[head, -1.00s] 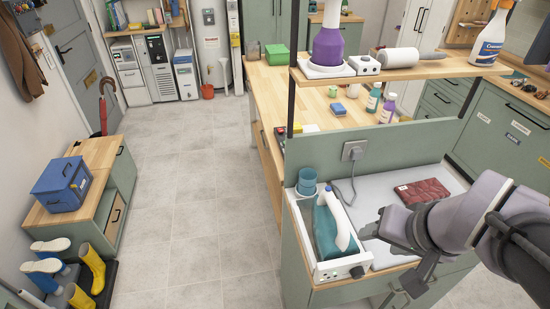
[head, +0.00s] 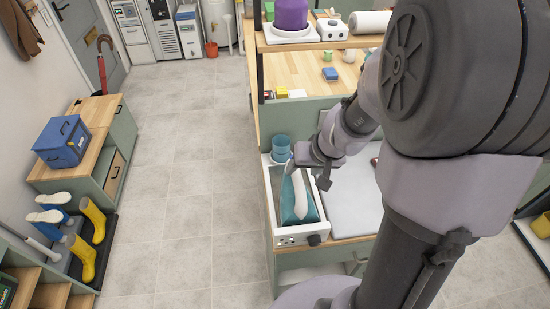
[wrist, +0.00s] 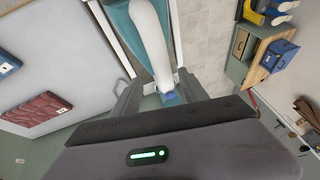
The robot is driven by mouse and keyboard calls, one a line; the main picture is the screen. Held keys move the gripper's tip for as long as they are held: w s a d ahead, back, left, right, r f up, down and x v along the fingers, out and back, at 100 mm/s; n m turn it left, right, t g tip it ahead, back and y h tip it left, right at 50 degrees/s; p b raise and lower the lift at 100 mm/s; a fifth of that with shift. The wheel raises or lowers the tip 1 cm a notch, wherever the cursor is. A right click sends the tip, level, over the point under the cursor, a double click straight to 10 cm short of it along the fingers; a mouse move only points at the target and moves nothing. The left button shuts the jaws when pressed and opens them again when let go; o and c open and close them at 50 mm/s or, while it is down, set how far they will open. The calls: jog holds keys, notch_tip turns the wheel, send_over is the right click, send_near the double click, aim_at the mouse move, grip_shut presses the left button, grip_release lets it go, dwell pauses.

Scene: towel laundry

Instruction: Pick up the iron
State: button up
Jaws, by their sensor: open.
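The iron (head: 304,196) has a white handle and a teal body. It sits in a white holder (head: 285,236) at the left end of the green counter in the head view. In the wrist view the iron's white handle (wrist: 150,38) runs down between my open fingers. My gripper (wrist: 151,88) is open, with one finger on each side of the handle's near end; I cannot tell whether they touch it. In the head view my gripper (head: 322,172) is at the far end of the iron, and my arm hides part of that area.
A teal cup (head: 281,147) stands just behind the iron. A pale ironing surface (head: 352,200) lies to the right, with a dark red folded cloth (wrist: 38,109) on it. A shelf (head: 320,42) with several items overhangs the back.

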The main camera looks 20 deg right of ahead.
aim_at(296, 172)
jog(key=x, duration=0.2)
jog(key=b+x, duration=0.1)
jog(key=x, duration=0.2)
jog(key=shift+w+a+b, duration=0.15)
jog(key=shift+w+b, duration=0.15)
jog(key=shift+w, duration=0.1)
jog(key=shift+s+r, duration=0.1)
grip_shut()
dwell(0.8)
